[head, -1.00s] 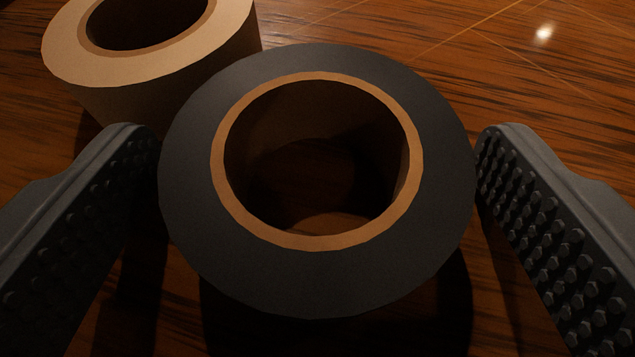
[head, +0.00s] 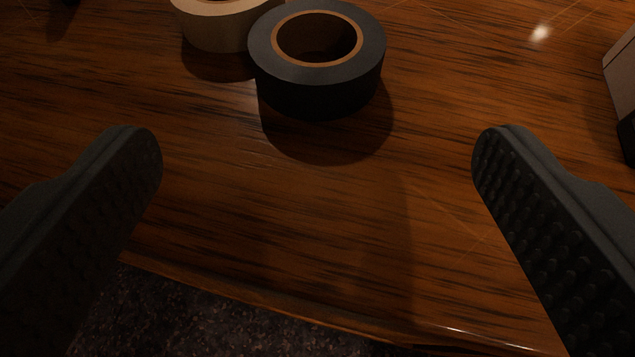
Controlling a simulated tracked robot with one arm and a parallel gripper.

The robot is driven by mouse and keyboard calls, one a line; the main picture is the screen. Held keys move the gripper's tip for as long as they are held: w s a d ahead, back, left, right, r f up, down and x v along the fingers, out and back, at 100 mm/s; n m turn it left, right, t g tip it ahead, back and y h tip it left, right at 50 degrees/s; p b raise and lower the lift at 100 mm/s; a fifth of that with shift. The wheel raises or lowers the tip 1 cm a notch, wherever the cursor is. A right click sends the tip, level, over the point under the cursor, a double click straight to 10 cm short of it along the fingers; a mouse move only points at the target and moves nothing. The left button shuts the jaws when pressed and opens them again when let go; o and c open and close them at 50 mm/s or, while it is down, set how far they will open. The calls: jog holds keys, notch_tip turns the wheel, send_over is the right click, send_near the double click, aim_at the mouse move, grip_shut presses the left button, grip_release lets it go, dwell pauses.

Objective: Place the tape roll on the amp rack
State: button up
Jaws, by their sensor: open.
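A dark grey tape roll (head: 318,90) with a tan core lies flat on the wooden desk, at the upper middle of the head view. A beige tape roll (head: 215,30) lies close behind it to the left, cut off by the top edge; whether the two touch I cannot tell. My gripper (head: 317,150) is open and empty, its two studded fingers wide apart. The dark roll is ahead of the fingertips, beyond the gap between them. I cannot make out an amp rack for certain.
The desk (head: 300,220) is bare between my fingers. Its front edge runs across the bottom, with dark speckled floor (head: 200,315) below. A box-like object (head: 622,80) is cut off at the right edge. A dark shape shows at the top left corner.

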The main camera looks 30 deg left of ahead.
jog(key=shift+s+d+r, duration=0.3)
jog(key=shift+s+d, duration=0.05)
jog(key=shift+s, duration=0.2)
